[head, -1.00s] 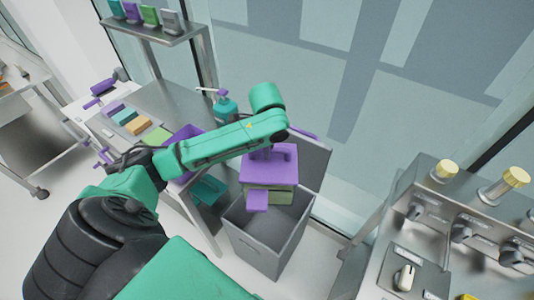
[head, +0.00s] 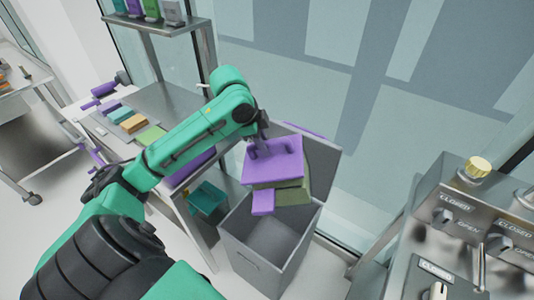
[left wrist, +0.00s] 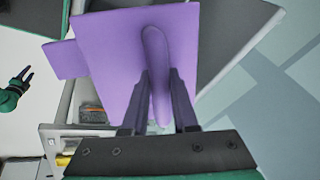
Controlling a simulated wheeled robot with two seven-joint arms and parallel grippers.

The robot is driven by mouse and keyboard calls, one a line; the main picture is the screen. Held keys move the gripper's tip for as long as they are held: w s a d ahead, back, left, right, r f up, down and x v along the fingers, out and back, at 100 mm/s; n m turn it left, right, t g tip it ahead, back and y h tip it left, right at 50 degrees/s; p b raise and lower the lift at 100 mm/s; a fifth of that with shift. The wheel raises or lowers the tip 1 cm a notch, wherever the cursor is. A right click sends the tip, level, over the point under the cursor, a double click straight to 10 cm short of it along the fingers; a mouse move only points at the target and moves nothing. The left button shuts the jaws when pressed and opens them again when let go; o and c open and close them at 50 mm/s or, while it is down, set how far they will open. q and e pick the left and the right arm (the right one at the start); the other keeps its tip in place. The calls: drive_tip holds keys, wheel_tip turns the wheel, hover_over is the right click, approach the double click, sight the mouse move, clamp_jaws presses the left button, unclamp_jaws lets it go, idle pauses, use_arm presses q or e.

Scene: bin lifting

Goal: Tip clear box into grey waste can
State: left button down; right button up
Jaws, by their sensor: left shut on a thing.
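My left gripper (head: 262,142) is shut on the handle of a purple-faced box (head: 272,164). The purple face and its handle also fill the middle of the left wrist view (left wrist: 110,50), with the fingers on either side of the handle. The box has an olive-green body under the purple face and a purple tab at its front; it does not look clear. It is over the open mouth of the grey waste can (head: 258,245), slightly tilted. Its inside is hidden. My right gripper (left wrist: 25,76) shows small at the left wrist view's left edge, its fingers apart.
A metal bench (head: 170,104) with coloured blocks stands left of the can, a shelf (head: 160,22) behind it. A teal bin (head: 206,198) sits beside the can under the bench. A metal console (head: 440,215) with knobs stands at right. A glass wall is behind.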

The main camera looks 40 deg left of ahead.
use_arm(q)
drive_tip(key=shift+s+a+f+t+h+b, duration=0.1)
drive_tip(key=shift+a+f+t+h+b, duration=0.4)
drive_tip(key=shift+b, duration=1.35)
drive_tip(key=shift+s+a+f+t+h+b, duration=0.1)
drive_tip(key=shift+a+f+t+h+b, duration=0.4)
drive_tip(key=shift+b, duration=1.35)
drive_tip(key=a+f+t+h+b, duration=0.1)
drive_tip(key=f+b, duration=0.1)
drive_tip(key=b, duration=0.1)
drive_tip(key=a+f+t+h+b, duration=0.1)
drive_tip(key=f+h+b, duration=0.1)
drive_tip(key=f+b, duration=0.1)
drive_tip(key=s+a+f+n+t+h+b, duration=0.1)
drive_tip(key=f+h+b, duration=0.1)
drive_tip(key=b, duration=0.2)
drive_tip(key=shift+a+f, duration=0.2)
drive_tip(key=shift+a, duration=0.2)
drive_tip(key=shift+s+a+f+t+h+b, duration=0.1)
drive_tip(key=shift+a+t+h+b, duration=0.15)
drive_tip(key=shift+t+h+b, duration=0.2)
drive_tip(key=shift+s, duration=0.1)
idle(0.6)
